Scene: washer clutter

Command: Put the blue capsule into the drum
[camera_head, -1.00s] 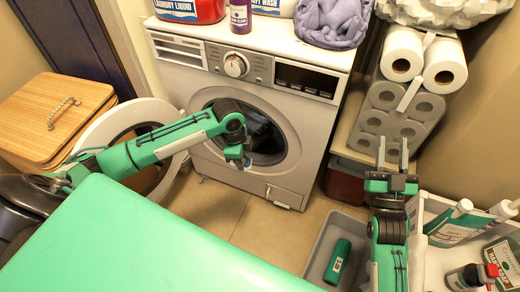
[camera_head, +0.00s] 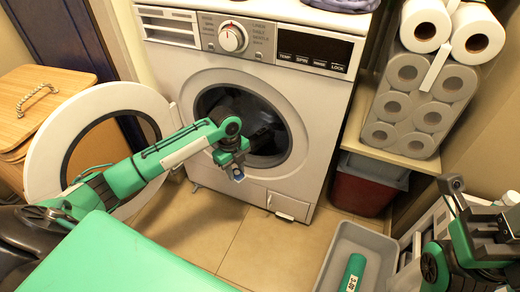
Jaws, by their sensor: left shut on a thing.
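The washer (camera_head: 180,80) stands straight ahead with its round drum opening (camera_head: 270,150) uncovered; the inside is dark. Its door (camera_head: 45,150) is swung open to the left. My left gripper (camera_head: 237,172) hangs in front of the lower left part of the opening, pointing down. It is shut on a small bluish thing, apparently the blue capsule (camera_head: 238,177), mostly hidden by the jaws. My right gripper (camera_head: 455,190) is at the right edge, away from the washer; its jaw gap is not clear.
A grey bin (camera_head: 345,245) with a green bottle (camera_head: 353,272) stands on the floor at the lower right. Paper rolls (camera_head: 420,100) fill a shelf right of the washer, above a dark red bin (camera_head: 360,190). A wooden hamper (camera_head: 35,100) stands at left. The floor before the washer is clear.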

